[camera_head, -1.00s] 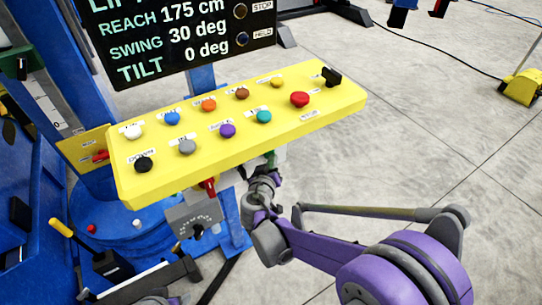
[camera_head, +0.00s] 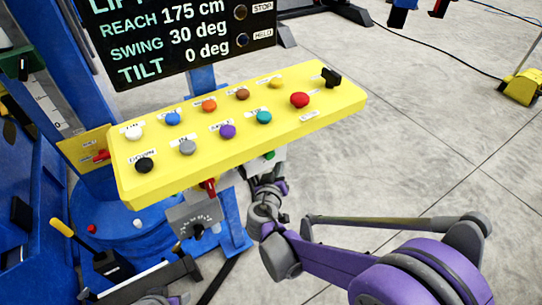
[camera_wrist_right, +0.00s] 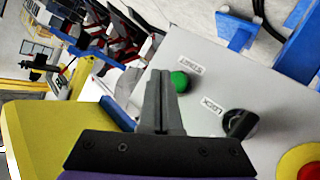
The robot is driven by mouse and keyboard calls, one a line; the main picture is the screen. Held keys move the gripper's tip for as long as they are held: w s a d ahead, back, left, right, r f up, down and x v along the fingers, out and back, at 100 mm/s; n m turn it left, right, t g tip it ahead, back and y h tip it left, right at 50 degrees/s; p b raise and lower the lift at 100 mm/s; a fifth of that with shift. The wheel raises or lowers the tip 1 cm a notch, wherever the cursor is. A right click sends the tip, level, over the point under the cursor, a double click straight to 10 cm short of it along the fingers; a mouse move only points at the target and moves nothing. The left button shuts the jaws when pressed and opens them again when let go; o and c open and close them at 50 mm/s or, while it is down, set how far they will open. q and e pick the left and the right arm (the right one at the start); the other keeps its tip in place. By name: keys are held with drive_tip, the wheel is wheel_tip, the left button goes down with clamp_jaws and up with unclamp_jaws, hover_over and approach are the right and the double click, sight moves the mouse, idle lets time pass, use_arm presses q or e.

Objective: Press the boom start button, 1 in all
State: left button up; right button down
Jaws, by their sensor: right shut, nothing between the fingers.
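A green button (camera_wrist_right: 180,82) with a label that reads like START, upside down, sits on a pale grey box (camera_wrist_right: 205,55) in the right wrist view. In the head view the green button (camera_head: 269,155) shows small below the yellow panel. My right gripper (camera_wrist_right: 160,75) is shut and empty. Its fingertips appear just beside the button in the wrist view; I cannot tell whether they touch it. In the head view the right gripper (camera_head: 267,178) is just below the box, its tips partly hidden.
A yellow panel (camera_head: 235,140) with several coloured buttons overhangs the box. A black LOCK knob (camera_wrist_right: 240,124) and a red button (camera_wrist_right: 300,162) are close to the green button. A display (camera_head: 180,40) reads tilt 0 deg. Open floor lies to the right.

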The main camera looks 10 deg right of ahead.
use_arm(q)
drive_tip(key=shift+r, duration=0.2)
use_arm(e)
drive_tip(key=s, duration=0.1)
drive_tip(key=s+d, duration=0.1)
drive_tip(key=s, duration=0.1)
drive_tip(key=shift+s+d, duration=0.1)
drive_tip(key=shift+s, duration=0.1)
idle(0.5)
drive_tip(key=s+d+f+m+g, duration=0.1)
drive_tip(key=s+d+g, duration=0.5)
drive_tip(key=s, duration=0.6)
drive_tip(key=s+a+f+g+y, duration=0.1)
drive_tip(key=s+y, duration=0.2)
drive_tip(key=s, duration=0.4)
drive_tip(key=s+a+f+g+y, duration=0.2)
drive_tip(key=s+y, duration=0.1)
drive_tip(key=s, duration=0.5)
use_arm(q)
wheel_tip(320, 180, up, 18)
drive_tip(key=w+p, duration=0.2)
drive_tip(key=p, duration=1.4)
drive_tip(key=shift+f+t, duration=0.25)
drive_tip(key=shift+t, duration=0.15)
use_arm(e)
wheel_tip(320, 180, up, 18)
drive_tip(key=w+t, duration=0.1)
drive_tip(key=w, duration=0.1)
drive_tip(key=shift+w, duration=0.25)
